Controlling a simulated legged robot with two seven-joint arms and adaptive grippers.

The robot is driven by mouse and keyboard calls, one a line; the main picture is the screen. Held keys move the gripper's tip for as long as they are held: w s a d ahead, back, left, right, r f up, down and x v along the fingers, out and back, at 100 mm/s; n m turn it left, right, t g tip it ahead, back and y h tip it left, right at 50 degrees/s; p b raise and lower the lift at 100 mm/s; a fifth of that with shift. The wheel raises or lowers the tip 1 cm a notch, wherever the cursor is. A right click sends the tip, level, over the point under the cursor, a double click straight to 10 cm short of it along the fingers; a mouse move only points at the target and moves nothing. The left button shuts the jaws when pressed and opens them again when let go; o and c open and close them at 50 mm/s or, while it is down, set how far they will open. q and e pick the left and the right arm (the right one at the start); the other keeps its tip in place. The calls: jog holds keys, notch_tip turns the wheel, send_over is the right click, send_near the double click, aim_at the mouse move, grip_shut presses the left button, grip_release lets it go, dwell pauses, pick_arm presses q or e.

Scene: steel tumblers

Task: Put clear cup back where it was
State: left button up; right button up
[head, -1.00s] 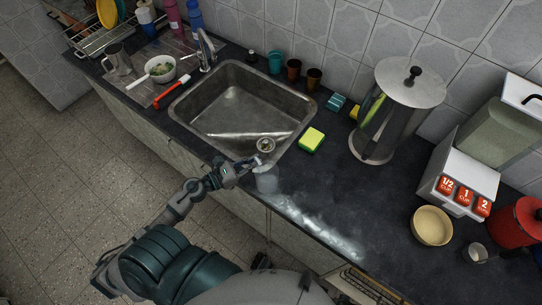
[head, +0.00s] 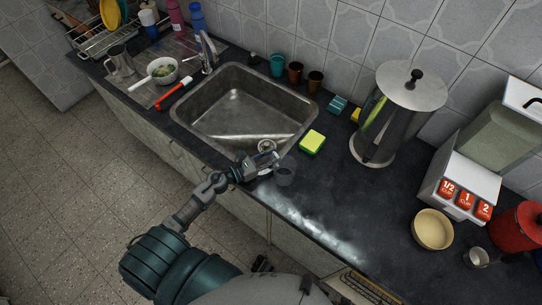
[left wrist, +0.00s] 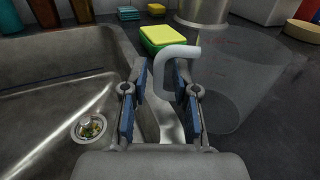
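The clear cup (head: 285,176) is see-through and stands upright over the dark counter just right of the sink's front corner. In the left wrist view the cup (left wrist: 240,85) fills the right side, with its pale handle (left wrist: 178,53) toward my gripper. My left gripper (head: 267,161) is beside the cup on its handle side. In the left wrist view its two fingers (left wrist: 162,88) are apart, with part of the handle between or just beyond their tips. A gap shows beside the handle. My right gripper is in neither view.
The steel sink (head: 212,125) lies left of the cup. A yellow-green sponge (head: 312,142) and a tall steel container (head: 378,140) stand behind it. A cream bowl (head: 432,229) and a steel tumbler (head: 476,258) are at the right. The counter front right of the cup is clear.

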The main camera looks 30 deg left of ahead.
pick_arm(q)
jog(key=shift+d+r, duration=0.15)
jog(key=shift+d, duration=0.5)
jog(key=shift+s, duration=0.15)
jog(key=b+v, duration=0.1)
jog(key=v, duration=1)
jog(key=shift+a+b, duration=0.35)
jog(key=shift+a, duration=0.1)
jog(key=shift+s, duration=0.2)
jog(key=shift+s+d, duration=0.1)
jog(key=shift+d, duration=0.05)
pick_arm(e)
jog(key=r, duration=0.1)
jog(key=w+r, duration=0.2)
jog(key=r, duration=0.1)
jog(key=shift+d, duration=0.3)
pick_arm(q)
jog(key=shift+a, duration=0.5)
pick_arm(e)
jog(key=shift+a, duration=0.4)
